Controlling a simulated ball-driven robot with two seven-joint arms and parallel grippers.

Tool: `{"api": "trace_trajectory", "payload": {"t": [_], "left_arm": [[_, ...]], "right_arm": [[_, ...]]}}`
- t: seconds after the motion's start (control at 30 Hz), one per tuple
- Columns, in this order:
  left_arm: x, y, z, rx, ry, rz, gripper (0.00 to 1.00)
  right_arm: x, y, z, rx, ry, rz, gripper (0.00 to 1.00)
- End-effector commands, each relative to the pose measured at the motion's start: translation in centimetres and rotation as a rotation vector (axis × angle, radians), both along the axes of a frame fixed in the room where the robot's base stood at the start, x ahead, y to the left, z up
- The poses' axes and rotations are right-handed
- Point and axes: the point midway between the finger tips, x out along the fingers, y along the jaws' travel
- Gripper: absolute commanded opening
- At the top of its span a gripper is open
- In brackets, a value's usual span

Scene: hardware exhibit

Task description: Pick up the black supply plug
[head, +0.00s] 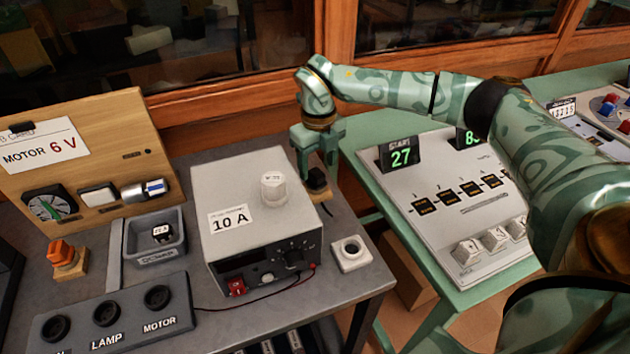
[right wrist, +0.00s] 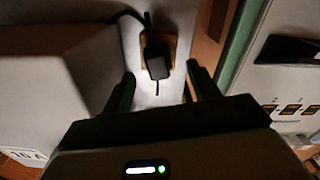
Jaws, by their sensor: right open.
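The black supply plug (head: 317,179) is at the right rear of the grey table, just right of the grey power supply box. In the right wrist view the black plug (right wrist: 158,66) sits on a small brown block (right wrist: 170,44), with a dark cable behind it. My right gripper (head: 319,166) points down over the plug, partly hiding it. In the right wrist view its open fingers (right wrist: 160,78) stand either side of the plug's line, with gaps on both sides. My left gripper is not in view.
The power supply box (head: 245,187) labelled 10 A stands close on the left. A white socket block (head: 350,253) is in front. The green table (head: 376,190) with a sloped panel lies to the right. Wooden window framing (head: 220,102) is behind.

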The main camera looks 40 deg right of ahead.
Motion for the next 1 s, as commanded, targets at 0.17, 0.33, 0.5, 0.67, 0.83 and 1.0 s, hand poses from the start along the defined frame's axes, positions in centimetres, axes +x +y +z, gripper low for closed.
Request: {"api": "trace_trajectory", "payload": {"t": [0.17,0.33,0.5,0.67,0.83,1.0], "left_arm": [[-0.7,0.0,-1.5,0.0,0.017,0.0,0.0],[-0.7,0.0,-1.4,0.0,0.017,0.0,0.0],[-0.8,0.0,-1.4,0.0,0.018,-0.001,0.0],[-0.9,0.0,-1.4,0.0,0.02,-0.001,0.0],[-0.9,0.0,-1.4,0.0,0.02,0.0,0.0],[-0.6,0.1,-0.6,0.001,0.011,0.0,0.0]], "right_arm": [[0.2,0.3,-3.5,0.0,0.007,0.0,0.6],[0.2,0.3,-3.4,0.0,0.002,0.0,0.6],[0.2,0.3,-3.4,0.0,0.002,0.0,0.32],[0.2,0.3,-3.4,0.0,0.002,0.0,0.11],[0.2,0.3,-3.4,0.0,0.002,0.0,0.11],[0.2,0.2,-1.3,0.0,-0.002,0.0,0.11]]}}
